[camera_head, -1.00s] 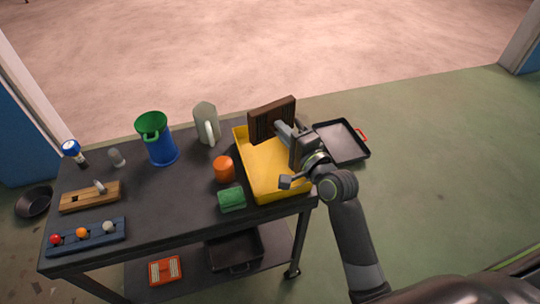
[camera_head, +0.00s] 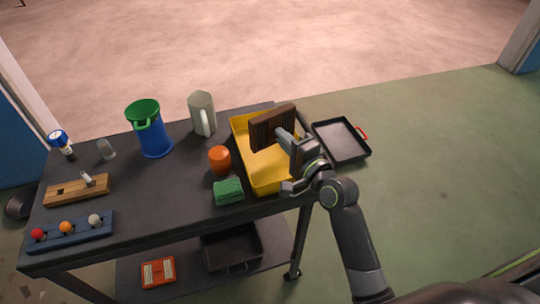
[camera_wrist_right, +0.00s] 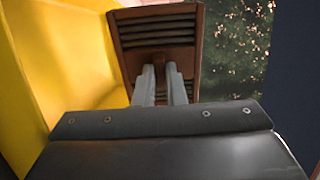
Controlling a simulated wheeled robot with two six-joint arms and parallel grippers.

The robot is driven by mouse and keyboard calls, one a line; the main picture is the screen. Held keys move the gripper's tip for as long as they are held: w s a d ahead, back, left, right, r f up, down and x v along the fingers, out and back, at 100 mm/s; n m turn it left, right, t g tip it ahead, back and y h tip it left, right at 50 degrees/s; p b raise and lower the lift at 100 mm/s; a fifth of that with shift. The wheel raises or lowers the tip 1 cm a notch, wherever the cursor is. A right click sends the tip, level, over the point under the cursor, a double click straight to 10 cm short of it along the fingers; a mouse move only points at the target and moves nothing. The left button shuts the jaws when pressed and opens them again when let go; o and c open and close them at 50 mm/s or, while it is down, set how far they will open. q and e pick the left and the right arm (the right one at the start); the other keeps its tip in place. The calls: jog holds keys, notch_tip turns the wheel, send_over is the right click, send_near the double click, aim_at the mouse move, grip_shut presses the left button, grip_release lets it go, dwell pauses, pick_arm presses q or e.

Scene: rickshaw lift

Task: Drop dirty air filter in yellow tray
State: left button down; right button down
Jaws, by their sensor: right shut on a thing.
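The dirty air filter (camera_head: 272,127) is a brown, slatted rectangular block. My right gripper (camera_head: 284,137) is shut on it and holds it upright over the far part of the yellow tray (camera_head: 258,180). In the right wrist view the two fingers (camera_wrist_right: 162,85) pinch the lower edge of the filter (camera_wrist_right: 157,40), with the yellow tray wall (camera_wrist_right: 70,55) to the left. The gripper and arm hide part of the tray's right side. Whether the filter touches the tray bottom cannot be told. My left gripper is not in view.
The dark cart top holds an orange cup (camera_head: 219,160), a green sponge (camera_head: 228,191), a grey pitcher (camera_head: 202,114) and a blue-green container (camera_head: 150,130) left of the tray. A black pan with a red handle (camera_head: 341,141) lies to the right.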

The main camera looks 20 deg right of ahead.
jog(key=c, duration=1.4)
grip_release()
jog(key=shift+s, duration=0.1)
jog(key=b+v, duration=0.1)
jog(key=v, duration=1.6)
jog(key=shift+d, duration=0.1)
